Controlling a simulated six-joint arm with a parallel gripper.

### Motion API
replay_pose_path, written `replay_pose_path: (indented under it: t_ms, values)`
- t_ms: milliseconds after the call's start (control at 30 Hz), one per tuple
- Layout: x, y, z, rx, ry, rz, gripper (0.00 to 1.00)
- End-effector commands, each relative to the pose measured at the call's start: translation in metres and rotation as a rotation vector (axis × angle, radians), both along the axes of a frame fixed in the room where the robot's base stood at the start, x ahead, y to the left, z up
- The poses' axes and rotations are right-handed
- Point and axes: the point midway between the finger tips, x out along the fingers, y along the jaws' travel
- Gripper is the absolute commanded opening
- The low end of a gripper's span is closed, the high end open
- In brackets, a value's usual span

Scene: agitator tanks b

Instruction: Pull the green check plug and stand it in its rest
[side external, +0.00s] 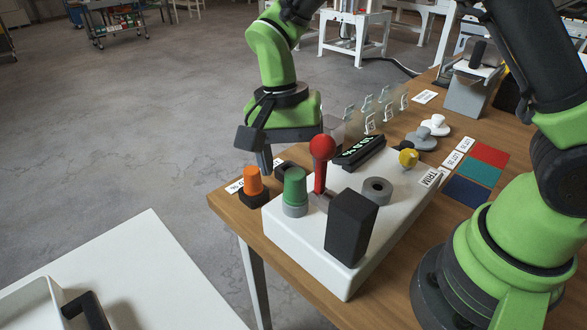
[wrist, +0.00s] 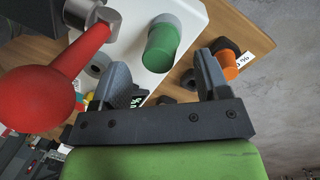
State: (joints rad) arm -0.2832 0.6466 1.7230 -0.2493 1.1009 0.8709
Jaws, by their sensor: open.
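The green check plug (side external: 295,187) stands upright on a grey collar at the near left end of the white panel (side external: 305,250). In the wrist view the plug (wrist: 162,47) lies beyond the fingertips, between their lines and apart from them. My gripper (side external: 264,160) is open and empty, fingers down, behind and left of the plug; its two fingers show in the wrist view (wrist: 162,65). A grey ring (side external: 376,190) sits on the panel and a dark ring (side external: 284,167) lies behind the plug, partly hidden. I cannot tell which is the rest.
A red-knobbed lever (side external: 322,148) rises close beside the plug and looms large in the wrist view (wrist: 40,97). An orange plug (side external: 253,181) stands in a black base at the table corner. A black block (side external: 350,227), a display (side external: 360,152) and a yellow knob (side external: 408,158) occupy the panel.

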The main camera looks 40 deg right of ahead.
Motion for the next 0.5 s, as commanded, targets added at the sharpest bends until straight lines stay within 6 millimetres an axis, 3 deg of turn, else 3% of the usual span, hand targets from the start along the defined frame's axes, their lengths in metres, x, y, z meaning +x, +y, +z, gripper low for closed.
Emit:
replay_pose_path:
  t_ms: [200, 500]
  values:
    - [-0.004, 0.000, -0.023, 0.000, 0.001, 0.001, 0.69]
    - [-0.005, 0.000, -0.027, 0.001, -0.001, 0.000, 0.69]
